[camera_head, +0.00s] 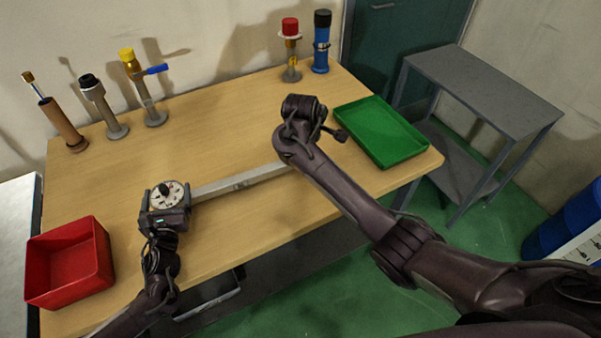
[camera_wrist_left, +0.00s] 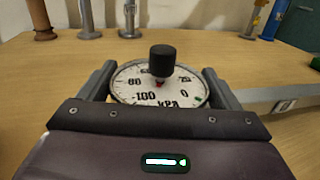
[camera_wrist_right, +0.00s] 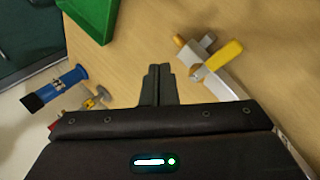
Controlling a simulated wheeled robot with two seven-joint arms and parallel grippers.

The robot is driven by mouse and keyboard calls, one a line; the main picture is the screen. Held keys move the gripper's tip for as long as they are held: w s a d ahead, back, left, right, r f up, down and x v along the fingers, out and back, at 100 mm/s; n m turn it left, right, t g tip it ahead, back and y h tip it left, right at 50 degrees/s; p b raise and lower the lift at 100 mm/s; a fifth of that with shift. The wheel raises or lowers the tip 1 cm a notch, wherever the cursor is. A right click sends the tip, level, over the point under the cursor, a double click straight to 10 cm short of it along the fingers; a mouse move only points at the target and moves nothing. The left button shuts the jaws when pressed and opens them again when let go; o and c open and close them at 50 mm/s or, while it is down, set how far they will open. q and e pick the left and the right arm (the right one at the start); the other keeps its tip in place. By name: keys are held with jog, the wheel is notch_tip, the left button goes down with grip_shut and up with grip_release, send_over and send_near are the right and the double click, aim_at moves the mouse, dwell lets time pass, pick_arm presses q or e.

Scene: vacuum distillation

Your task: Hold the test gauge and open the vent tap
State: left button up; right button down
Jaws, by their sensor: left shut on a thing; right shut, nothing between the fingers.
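The test gauge, a round white dial marked kPa with a black knob over its face, shows in the head view (camera_head: 169,194) and the left wrist view (camera_wrist_left: 135,92). My left gripper (camera_wrist_left: 160,84) is shut on the gauge, one finger on each side. A grey metal bar (camera_head: 240,181) runs right from beside the gauge. In the right wrist view, a tap with a yellow lever (camera_wrist_right: 222,60) sits at a bar's end. My right gripper (camera_wrist_right: 157,84) is shut and empty, left of this tap and apart from it. My right arm seems to hide the tap in the head view.
A red bin (camera_head: 68,262) stands at the table's front left, and a green tray (camera_head: 381,131) at the right. Several upright fittings, including one with a yellow cap and blue lever (camera_head: 141,88), line the back. A grey trolley (camera_head: 480,85) stands right of the table.

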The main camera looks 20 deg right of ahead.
jog(key=a+n+t, duration=0.1)
jog(key=n+t, duration=0.1)
jog(key=a+n+t+h, duration=0.1)
jog(key=n+t, duration=0.1)
jog(key=s+a+n+t, duration=0.1)
jog(key=n+t, duration=0.1)
jog(key=shift+a+t, duration=0.3)
jog(key=shift+t, duration=0.1)
jog(key=s+a+f+t+y, duration=0.1)
jog(key=s+a+f+t, duration=0.1)
jog(key=s, duration=0.3)
jog(key=s+a+f+n+t+y, duration=0.1)
jog(key=s+a+f, duration=0.1)
jog(key=s+f, duration=0.1)
jog(key=s+a+f+t, duration=0.2)
jog(key=s, duration=0.4)
jog(key=shift+s+a+f+t+y, duration=0.2)
jog(key=shift+s+f+t+y, duration=0.1)
jog(key=shift+y, duration=0.1)
jog(key=shift+s+a, duration=0.2)
jog(key=shift+s, duration=0.25)
jog(key=shift+w, duration=0.15)
